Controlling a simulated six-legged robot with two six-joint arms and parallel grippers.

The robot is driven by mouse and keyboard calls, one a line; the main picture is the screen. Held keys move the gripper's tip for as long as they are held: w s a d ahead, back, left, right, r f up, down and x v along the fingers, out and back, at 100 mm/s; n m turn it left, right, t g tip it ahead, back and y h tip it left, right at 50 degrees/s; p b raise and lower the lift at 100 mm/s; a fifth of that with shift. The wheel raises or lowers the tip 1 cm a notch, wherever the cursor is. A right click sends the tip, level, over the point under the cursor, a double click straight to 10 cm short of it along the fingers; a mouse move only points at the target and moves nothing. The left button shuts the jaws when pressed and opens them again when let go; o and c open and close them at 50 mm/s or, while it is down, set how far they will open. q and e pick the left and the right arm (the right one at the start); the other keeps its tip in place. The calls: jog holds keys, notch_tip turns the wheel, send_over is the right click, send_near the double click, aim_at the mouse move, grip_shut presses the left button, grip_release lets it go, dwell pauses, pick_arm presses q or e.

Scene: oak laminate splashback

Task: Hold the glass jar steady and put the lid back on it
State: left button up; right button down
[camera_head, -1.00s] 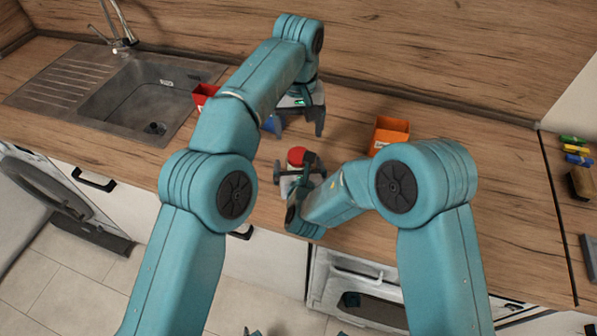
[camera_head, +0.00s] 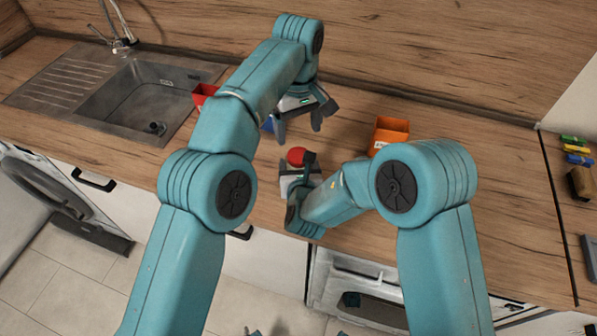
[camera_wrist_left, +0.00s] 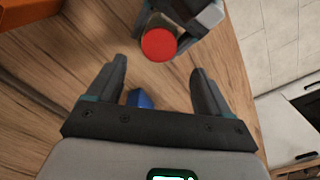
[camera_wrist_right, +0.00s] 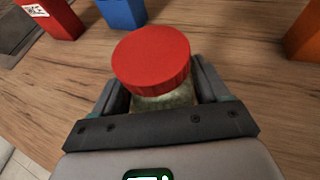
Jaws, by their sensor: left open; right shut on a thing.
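The glass jar (camera_wrist_right: 166,101) stands on the counter near its front edge, with the red lid (camera_head: 297,156) on its top. In the right wrist view the lid (camera_wrist_right: 152,57) covers the jar's mouth and hides the rim, so I cannot tell how tightly it sits. My right gripper (camera_wrist_right: 158,85) is shut on the jar, one finger on each side below the lid. My left gripper (camera_head: 300,128) is open and empty, above the counter behind the jar. In the left wrist view the lid (camera_wrist_left: 159,45) shows beyond its fingertips, apart from them.
An orange container (camera_head: 391,136) stands right of the jar. A red container (camera_head: 203,94) and a blue one (camera_wrist_right: 122,12) stand to the left, the blue partly hidden by my left arm. A sink (camera_head: 140,98) is farther left. Several small coloured items (camera_head: 577,150) lie far right.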

aim_at(298, 155)
pick_arm(q)
jog(key=shift+f, duration=4.05)
